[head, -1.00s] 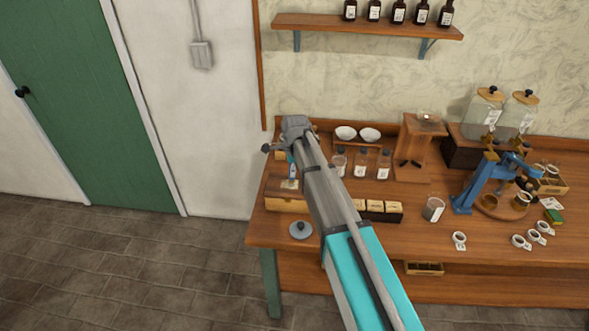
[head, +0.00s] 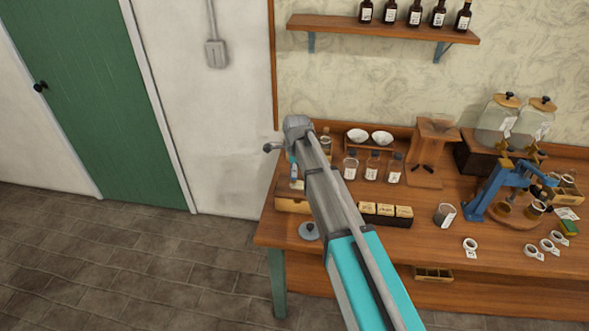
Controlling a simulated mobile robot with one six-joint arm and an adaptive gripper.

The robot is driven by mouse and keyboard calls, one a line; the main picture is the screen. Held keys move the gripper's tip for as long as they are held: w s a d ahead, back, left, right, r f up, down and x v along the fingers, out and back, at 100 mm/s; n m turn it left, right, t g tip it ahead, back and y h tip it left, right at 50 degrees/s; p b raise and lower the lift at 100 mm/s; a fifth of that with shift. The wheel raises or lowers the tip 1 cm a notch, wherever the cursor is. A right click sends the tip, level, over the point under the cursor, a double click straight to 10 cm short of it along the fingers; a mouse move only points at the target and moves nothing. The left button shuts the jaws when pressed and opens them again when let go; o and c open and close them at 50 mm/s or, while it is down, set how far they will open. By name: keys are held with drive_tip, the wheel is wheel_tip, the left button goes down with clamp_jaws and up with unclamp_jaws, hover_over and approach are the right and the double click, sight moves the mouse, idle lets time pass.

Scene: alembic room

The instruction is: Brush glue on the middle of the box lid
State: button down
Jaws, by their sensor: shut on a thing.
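The wooden box (head: 291,205) stands at the left end of the workbench. A pale patch shows on its lid (head: 298,185), partly hidden by my arm. My gripper (head: 294,168) is at the far end of my arm, low over the box. It is shut on a small thin thing that looks like the brush; my arm and the small scale hide most of it. I cannot tell whether the brush tip touches the lid, nor whether the pale patch is glue.
A grey round lid-like disc (head: 309,231) lies in front of the box. A blue lever press (head: 492,190) stands further right.

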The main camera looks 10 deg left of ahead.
drive_tip(key=shift+w, duration=0.8)
drive_tip(key=shift+r, duration=0.1)
wheel_tip(320, 180, up, 6)
drive_tip(key=p, duration=0.6)
idle(0.4)
idle(0.5)
